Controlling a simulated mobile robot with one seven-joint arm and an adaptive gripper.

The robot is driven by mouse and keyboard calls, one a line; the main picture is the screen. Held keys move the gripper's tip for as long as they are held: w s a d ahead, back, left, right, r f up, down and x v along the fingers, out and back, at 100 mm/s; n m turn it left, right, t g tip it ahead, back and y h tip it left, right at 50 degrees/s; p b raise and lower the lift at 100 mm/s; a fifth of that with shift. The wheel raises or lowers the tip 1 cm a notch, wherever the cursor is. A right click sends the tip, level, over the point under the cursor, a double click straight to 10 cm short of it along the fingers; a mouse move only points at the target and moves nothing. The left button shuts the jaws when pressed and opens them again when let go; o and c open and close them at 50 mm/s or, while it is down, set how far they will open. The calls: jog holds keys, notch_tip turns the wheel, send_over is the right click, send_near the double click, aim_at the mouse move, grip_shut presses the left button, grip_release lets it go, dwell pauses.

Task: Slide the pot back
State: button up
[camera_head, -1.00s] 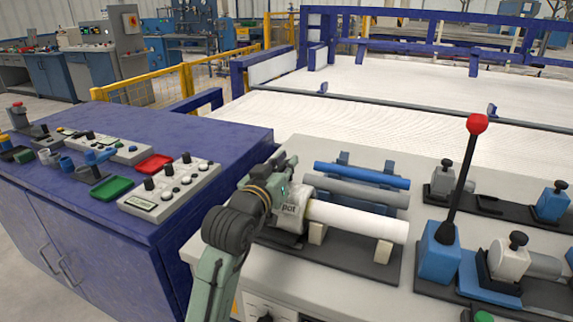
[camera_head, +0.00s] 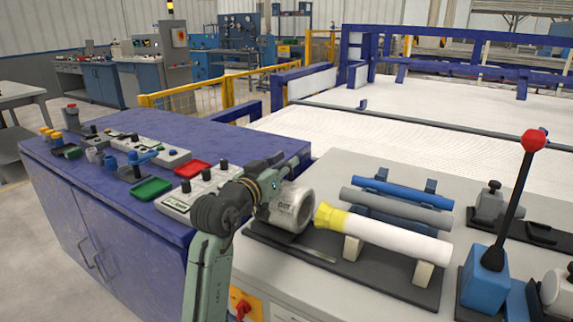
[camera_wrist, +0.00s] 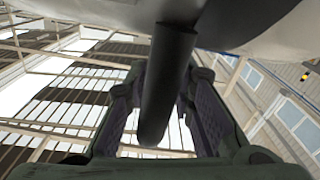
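The pot (camera_head: 292,208) is a short, pale grey cylinder with lettering, on a dark base plate at the left end of the pipe stand. A white pipe (camera_head: 390,238) with a yellow end (camera_head: 331,217) lies on cream supports to its right. My gripper (camera_head: 279,177) is at the upper left of the pot. In the wrist view, a dark rod-like handle (camera_wrist: 165,90) passes between my gripper's fingers (camera_wrist: 168,112). The fingers are apart, with light gaps beside the rod. Contact with it is hard to tell.
A blue pipe (camera_head: 398,190) and a grey pipe (camera_head: 395,207) lie behind the white one. A blue lever box (camera_head: 485,275) with a red-knobbed lever stands at the right. A purple cabinet (camera_head: 130,213) with control boxes and trays is at the left.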

jog(key=shift+o, duration=0.6)
jog(key=shift+d, duration=0.1)
jog(key=v, duration=1.2)
